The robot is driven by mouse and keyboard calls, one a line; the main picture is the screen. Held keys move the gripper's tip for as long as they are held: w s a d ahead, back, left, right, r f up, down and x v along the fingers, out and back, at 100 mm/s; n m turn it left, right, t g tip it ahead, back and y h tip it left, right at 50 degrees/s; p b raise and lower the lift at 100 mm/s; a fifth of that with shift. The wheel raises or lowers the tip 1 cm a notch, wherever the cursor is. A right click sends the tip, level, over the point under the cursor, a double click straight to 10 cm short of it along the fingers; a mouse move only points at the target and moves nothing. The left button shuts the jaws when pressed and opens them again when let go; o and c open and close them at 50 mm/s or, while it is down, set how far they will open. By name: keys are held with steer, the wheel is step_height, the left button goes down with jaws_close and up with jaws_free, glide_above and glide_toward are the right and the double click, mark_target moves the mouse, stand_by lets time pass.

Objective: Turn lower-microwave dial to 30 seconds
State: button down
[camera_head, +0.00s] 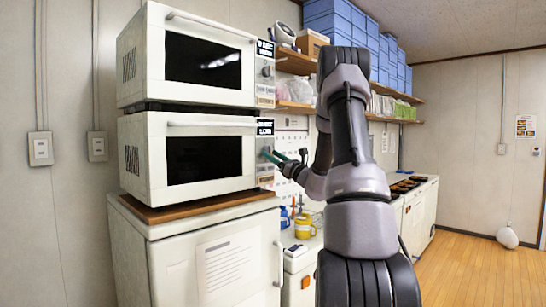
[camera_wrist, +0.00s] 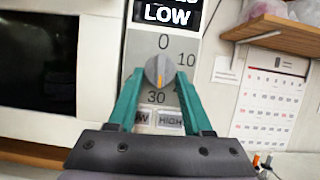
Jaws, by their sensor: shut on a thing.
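The lower microwave (camera_head: 155,125) is white with a dark window and stands under a second, similar microwave. Its control panel also shows in the wrist view (camera_wrist: 199,48). The round grey dial (camera_wrist: 158,66) on this panel has an orange mark pointing down, toward the "30". "0" is above the dial and "10" to its upper right; a further label at lower right is mostly hidden by a finger. My gripper (camera_wrist: 160,74) has teal fingers, one on each side of the dial, shut on it. In the head view, my gripper (camera_head: 268,154) is at the panel and hides the dial.
The upper microwave (camera_head: 128,60) is stacked directly above. A white cabinet (camera_head: 135,230) with a brown board on top bears both. A wooden shelf (camera_wrist: 280,32) and a calendar (camera_wrist: 268,105) are at the right. Yellow and blue items (camera_head: 304,226) stand low beside the cabinet.

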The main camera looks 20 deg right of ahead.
steer(key=shift+m, duration=0.4)
steer(key=shift+c, duration=1.7)
jaws_free()
steer(key=v, duration=1.1)
steer(key=shift+a, duration=0.2)
